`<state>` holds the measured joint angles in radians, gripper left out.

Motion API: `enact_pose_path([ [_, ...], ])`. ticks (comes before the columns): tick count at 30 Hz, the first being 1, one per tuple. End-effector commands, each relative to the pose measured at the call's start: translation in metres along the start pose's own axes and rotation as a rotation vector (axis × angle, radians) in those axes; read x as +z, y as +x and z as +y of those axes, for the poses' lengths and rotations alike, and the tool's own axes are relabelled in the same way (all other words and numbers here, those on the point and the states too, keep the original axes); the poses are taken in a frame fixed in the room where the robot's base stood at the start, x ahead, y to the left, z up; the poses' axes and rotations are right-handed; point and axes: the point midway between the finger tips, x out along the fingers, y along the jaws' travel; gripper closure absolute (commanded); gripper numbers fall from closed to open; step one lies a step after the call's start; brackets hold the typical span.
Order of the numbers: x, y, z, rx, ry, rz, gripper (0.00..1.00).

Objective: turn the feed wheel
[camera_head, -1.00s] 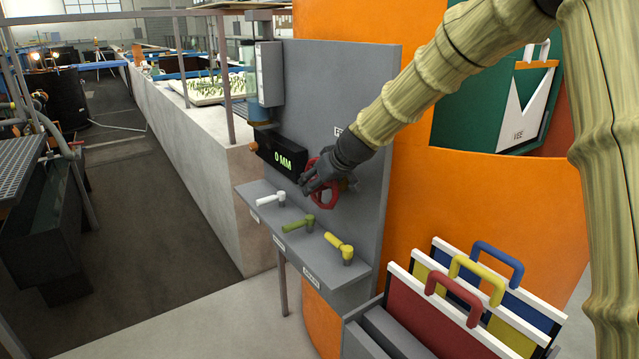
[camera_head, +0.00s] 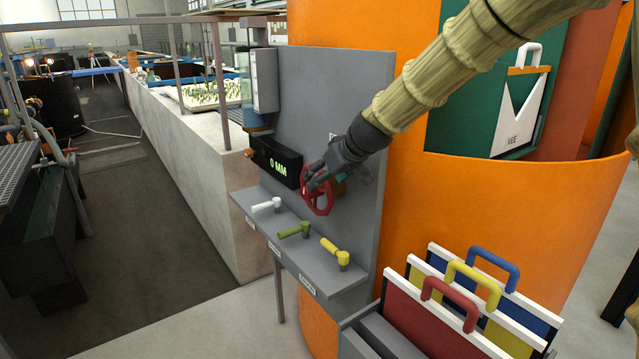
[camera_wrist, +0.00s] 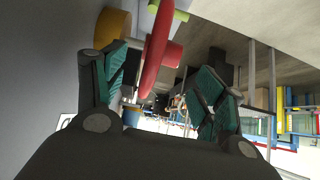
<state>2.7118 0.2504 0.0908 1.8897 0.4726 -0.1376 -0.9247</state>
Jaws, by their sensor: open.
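The red feed wheel (camera_head: 319,197) stands on the grey upright panel (camera_head: 350,90), right of a black display (camera_head: 275,162) reading 0 MM. My gripper (camera_head: 313,178) is at the upper part of the wheel's rim and hides some of it. In the wrist view, the wheel (camera_wrist: 156,55) is seen nearly edge-on, between the open green-padded fingers of my gripper (camera_wrist: 165,95) and closer to the left one. I cannot tell whether either finger touches the rim.
Below the wheel, a grey shelf (camera_head: 262,225) carries a white lever (camera_head: 266,205), a green lever (camera_head: 294,230) and a yellow lever (camera_head: 335,251). A rack of coloured plates with handles (camera_head: 440,320) stands at lower right. An orange curved wall (camera_head: 480,210) is behind.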

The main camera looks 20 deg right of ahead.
Motion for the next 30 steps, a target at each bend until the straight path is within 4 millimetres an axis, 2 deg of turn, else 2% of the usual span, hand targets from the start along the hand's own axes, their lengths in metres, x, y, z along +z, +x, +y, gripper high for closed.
enact_pose_path([
  [3,0.0,-0.017,0.0,0.001,0.001,0.002,0.29],
  [9,0.0,-0.035,0.0,0.0,0.0,0.0,0.29],
  [24,0.0,-0.043,0.0,0.0,0.001,0.0,0.29],
  [27,-0.009,-0.04,-0.004,-0.009,0.005,0.014,0.29],
  [30,-0.034,-0.034,-0.016,-0.036,0.018,0.053,0.29],
])
